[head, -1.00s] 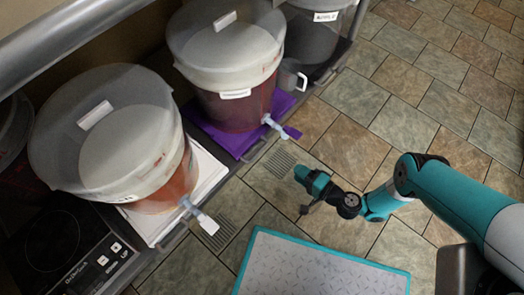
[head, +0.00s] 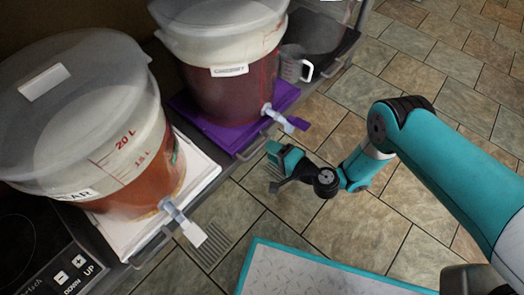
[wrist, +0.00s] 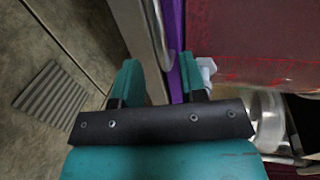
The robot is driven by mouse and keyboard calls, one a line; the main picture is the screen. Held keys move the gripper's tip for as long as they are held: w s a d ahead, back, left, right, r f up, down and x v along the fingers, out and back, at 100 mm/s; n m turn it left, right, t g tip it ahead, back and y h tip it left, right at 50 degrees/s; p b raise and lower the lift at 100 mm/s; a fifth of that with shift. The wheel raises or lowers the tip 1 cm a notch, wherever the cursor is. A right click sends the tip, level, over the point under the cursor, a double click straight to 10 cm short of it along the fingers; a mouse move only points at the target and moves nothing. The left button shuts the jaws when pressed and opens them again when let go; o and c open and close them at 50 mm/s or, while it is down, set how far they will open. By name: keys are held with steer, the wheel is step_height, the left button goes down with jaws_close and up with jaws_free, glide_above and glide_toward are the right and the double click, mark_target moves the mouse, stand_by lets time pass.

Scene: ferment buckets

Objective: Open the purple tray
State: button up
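The purple tray (head: 223,139) lies under a bucket of dark red liquid (head: 236,92) in the head view. A metal bar handle (head: 255,147) is on the front below it. In the wrist view the tray shows as a thin purple strip (wrist: 178,28), with the handle (wrist: 156,35) beside it. My gripper (head: 274,170) is just in front of the handle in the head view. In the wrist view its two teal fingers (wrist: 161,78) are apart, with the handle's near end just beyond the gap. Nothing is visibly held.
A grey jug (head: 293,65) stands behind. Tiled floor lies open at right.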

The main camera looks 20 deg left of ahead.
mark_target(262, 144)
steer(key=shift+b+x, duration=0.9)
steer(key=shift+x, duration=1.45)
steer(key=shift+r, duration=0.1)
steer(key=shift+c, duration=0.5)
jaws_close()
